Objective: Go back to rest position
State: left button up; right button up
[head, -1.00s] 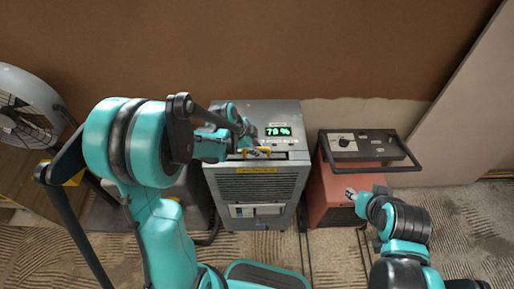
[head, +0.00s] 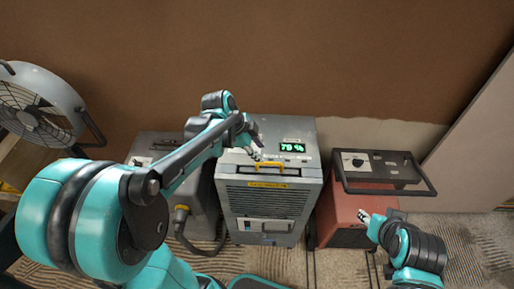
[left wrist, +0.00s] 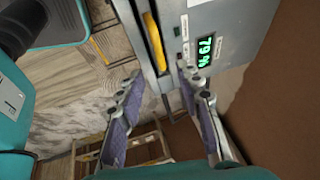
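My left gripper (head: 257,151) is above the front top edge of the grey dehumidifier (head: 270,205), just left of its green display (head: 292,147) reading 79 %. In the left wrist view my left gripper (left wrist: 158,86) is open, its two fingers spread with nothing between them. The yellow handle (left wrist: 154,42) of the dehumidifier lies beyond the fingertips, apart from them. The handle also shows in the head view (head: 269,164). My right gripper (head: 364,215) is low at the right, in front of the red heater; its fingers are too small to judge.
The red heater (head: 341,219) with a black control panel and bar stands right of the dehumidifier. A grey machine (head: 199,213) with a hose is at its left. A fan (head: 35,105) stands far left. A brown wall (head: 300,60) closes off the back.

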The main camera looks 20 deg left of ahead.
pick_arm(q)
jog(key=shift+s+a+r, duration=0.15)
jog(key=shift+r, duration=0.4)
jog(key=s+f+n+t+y+b, duration=0.1)
jog(key=s+n+t+y+b, duration=0.2)
jog(key=s+n, duration=1)
jog(key=shift+s+d+f+n+t+y+b, duration=0.45)
jog(key=shift+n+b, duration=0.4)
jog(key=shift+n, duration=0.25)
